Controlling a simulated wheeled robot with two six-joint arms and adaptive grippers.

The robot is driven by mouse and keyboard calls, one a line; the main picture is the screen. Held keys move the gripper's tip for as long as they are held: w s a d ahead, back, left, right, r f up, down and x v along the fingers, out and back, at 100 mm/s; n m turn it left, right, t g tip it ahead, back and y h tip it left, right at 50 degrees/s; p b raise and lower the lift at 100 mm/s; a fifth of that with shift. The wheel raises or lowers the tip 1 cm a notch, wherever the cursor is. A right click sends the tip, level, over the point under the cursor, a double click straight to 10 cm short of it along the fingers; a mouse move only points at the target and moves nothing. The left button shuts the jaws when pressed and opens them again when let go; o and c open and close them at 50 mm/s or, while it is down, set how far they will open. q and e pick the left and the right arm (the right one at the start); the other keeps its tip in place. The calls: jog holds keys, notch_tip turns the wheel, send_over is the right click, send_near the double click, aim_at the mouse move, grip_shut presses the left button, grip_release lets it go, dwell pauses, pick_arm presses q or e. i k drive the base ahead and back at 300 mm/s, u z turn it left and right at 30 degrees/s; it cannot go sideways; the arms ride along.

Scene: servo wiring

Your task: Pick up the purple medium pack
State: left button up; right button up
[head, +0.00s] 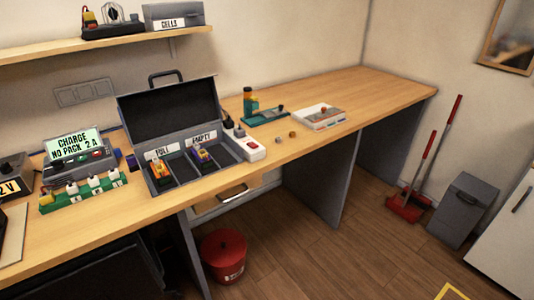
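A dark purple pack with a yellow part (202,156) sits in the open case (222,165), in the compartment labelled EMPTY. I cannot judge its size class from this view. An orange and yellow pack (159,170) sits in the compartment labelled FULL, to its left. A small purple item (132,162) shows between the charger and the case, partly hidden; I cannot tell what it is. Neither of my grippers is in the head view.
A charger (80,150) reads "CHARGE NO PACK 2 A". A green strip with white connectors (84,190) lies before it. A power strip (248,146), green bottle (250,102) and tester-like box (320,117) stand right of the case. The bench's right end is clear. A red bucket (224,258) stands below.

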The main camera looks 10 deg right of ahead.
aim_at(205, 162)
jog(key=z, duration=1.6)
jog(key=i, duration=1.8)
jog(key=u, duration=1.3)
